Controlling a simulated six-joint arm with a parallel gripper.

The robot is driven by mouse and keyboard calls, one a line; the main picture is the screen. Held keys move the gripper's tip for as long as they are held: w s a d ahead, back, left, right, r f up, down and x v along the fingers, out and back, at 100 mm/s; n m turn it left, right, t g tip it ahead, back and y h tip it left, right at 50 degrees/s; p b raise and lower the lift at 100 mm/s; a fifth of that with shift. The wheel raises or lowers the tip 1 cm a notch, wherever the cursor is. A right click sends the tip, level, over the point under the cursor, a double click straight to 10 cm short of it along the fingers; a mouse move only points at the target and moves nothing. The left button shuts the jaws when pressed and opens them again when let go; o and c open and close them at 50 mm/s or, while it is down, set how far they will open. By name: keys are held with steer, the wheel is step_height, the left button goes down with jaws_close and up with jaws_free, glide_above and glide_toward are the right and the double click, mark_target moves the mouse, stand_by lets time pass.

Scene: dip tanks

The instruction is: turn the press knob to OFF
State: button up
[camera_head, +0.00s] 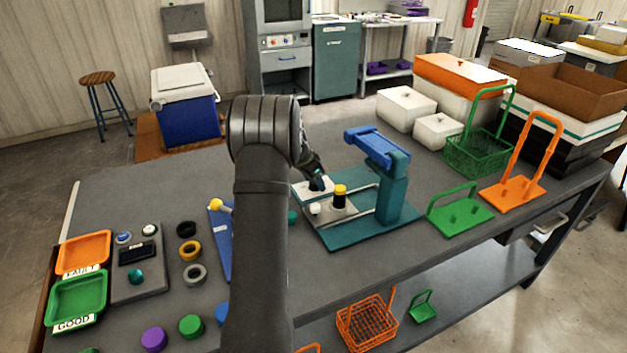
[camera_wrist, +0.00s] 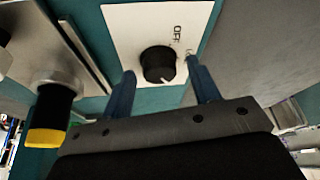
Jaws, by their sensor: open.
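The press (camera_head: 393,190) is a teal stand with a blue top on a teal base plate. In the wrist view, the black round press knob (camera_wrist: 158,63) sits on a white panel (camera_wrist: 120,25). OFF is printed to its upper right; a second label is partly hidden by my right finger. The knob's white pointer mark is at its lower right edge, not at OFF. My gripper (camera_wrist: 160,72) is open, with one blue finger on each side of the knob; I cannot tell if they touch it.
A black post with a yellow top (camera_head: 340,196) stands close beside my gripper; it shows in the wrist view (camera_wrist: 52,112) at left. A green holder (camera_head: 460,213) and an orange holder (camera_head: 513,190) stand right of the press. Several coloured rings and pucks lie left of my arm.

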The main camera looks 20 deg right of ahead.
steer(key=c, duration=1)
steer(key=shift+n, duration=0.4)
steer(key=n+t, duration=0.1)
steer(key=n, duration=0.1)
steer(key=n+y, duration=0.1)
steer(key=n, duration=0.1)
steer(key=shift+s+d+n+t, duration=0.1)
steer(key=shift+s+n+t, duration=0.05)
steer(key=shift+n+t, duration=0.2)
steer(key=n+y, duration=0.1)
steer(key=n, duration=0.1)
steer(key=n+t, duration=0.1)
steer(key=n, duration=0.2)
steer(key=shift+d+y, duration=0.15)
steer(key=shift+y, duration=0.25)
steer(key=n+y, duration=0.1)
steer(key=n, duration=0.1)
steer(key=n+y, duration=0.1)
steer(key=n, duration=0.2)
steer(key=shift+d+n+t, duration=0.15)
steer(key=shift+n+t, duration=0.2)
steer(key=n+y, duration=0.1)
steer(key=n, duration=0.3)
steer(key=shift+n+y, duration=0.3)
steer(key=shift+y, duration=0.1)
steer(key=shift+g, duration=0.4)
